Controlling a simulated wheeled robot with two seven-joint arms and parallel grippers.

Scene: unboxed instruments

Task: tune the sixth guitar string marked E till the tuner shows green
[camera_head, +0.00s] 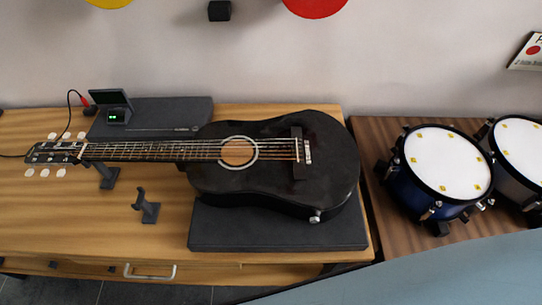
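A black guitar (315,160) lies on its back across the wooden table, body to the right and neck to the left. Its headstock (55,152) has several white tuning pegs (44,173) along both edges. The E mark and the single strings are too small to tell. A small dark tuner (116,113) stands behind the neck near the headstock. Its little display shows green marks, and a red-tipped cable runs beside it toward the headstock. Neither of my grippers is in view.
Dark supports (107,177) stand under the neck, and a small empty stand (146,207) is in front of it. A black slab (280,232) lies under the guitar body. Bare wood (60,222) is clear at front left.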

